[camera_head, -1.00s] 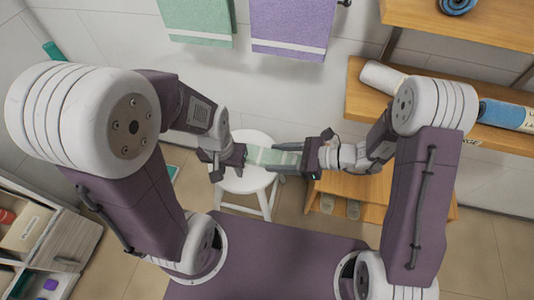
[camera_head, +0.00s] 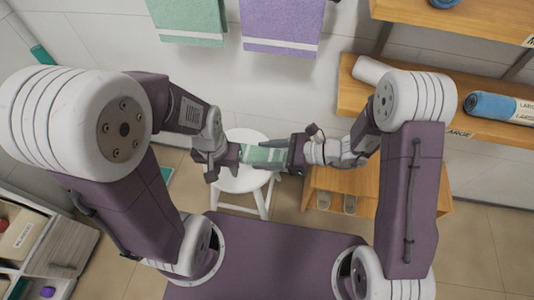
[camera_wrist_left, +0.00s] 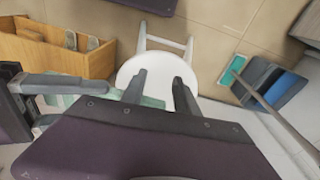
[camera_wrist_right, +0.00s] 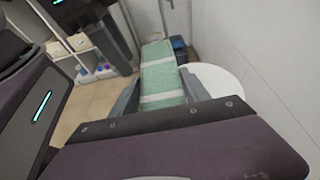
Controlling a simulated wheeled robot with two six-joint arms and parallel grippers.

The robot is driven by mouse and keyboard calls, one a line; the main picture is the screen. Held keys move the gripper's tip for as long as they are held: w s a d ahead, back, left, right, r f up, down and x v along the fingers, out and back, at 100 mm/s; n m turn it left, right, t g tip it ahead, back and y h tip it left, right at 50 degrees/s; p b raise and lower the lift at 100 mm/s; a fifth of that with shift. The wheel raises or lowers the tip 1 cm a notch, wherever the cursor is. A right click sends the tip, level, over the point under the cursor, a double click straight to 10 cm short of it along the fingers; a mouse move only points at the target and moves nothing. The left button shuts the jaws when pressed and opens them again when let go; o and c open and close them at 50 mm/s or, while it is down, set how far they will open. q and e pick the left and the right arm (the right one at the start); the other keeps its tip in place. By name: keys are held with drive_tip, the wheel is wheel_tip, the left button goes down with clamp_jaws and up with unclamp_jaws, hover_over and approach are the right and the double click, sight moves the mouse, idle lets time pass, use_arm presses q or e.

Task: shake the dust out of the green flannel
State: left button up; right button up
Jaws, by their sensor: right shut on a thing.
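The green flannel (camera_head: 263,155), with pale stripes, is stretched between my two grippers above a white stool in the head view. My right gripper (camera_head: 292,155) is shut on its right end. In the right wrist view the flannel (camera_wrist_right: 163,85) runs away from between the fingers (camera_wrist_right: 162,85). My left gripper (camera_head: 238,154) is at the other end. In the left wrist view its fingers (camera_wrist_left: 160,85) stand apart, and the flannel's edge (camera_wrist_left: 152,102) shows by them, partly hidden by the finger and wrist. I see no clear grip there.
The white stool (camera_head: 240,182) stands below the grippers. A green towel (camera_head: 190,22) and a purple towel (camera_head: 282,25) hang on the back wall. Wooden shelves (camera_head: 445,115) with rolled towels are at the right. A cabinet (camera_head: 55,240) stands at lower left.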

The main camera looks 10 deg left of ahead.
sight(248, 153)
drive_tip(key=a, duration=0.5)
drive_tip(key=d, duration=0.7)
drive_tip(key=shift+d+p, duration=0.2)
drive_tip(key=shift+p, duration=0.1)
drive_tip(key=shift+a, duration=0.1)
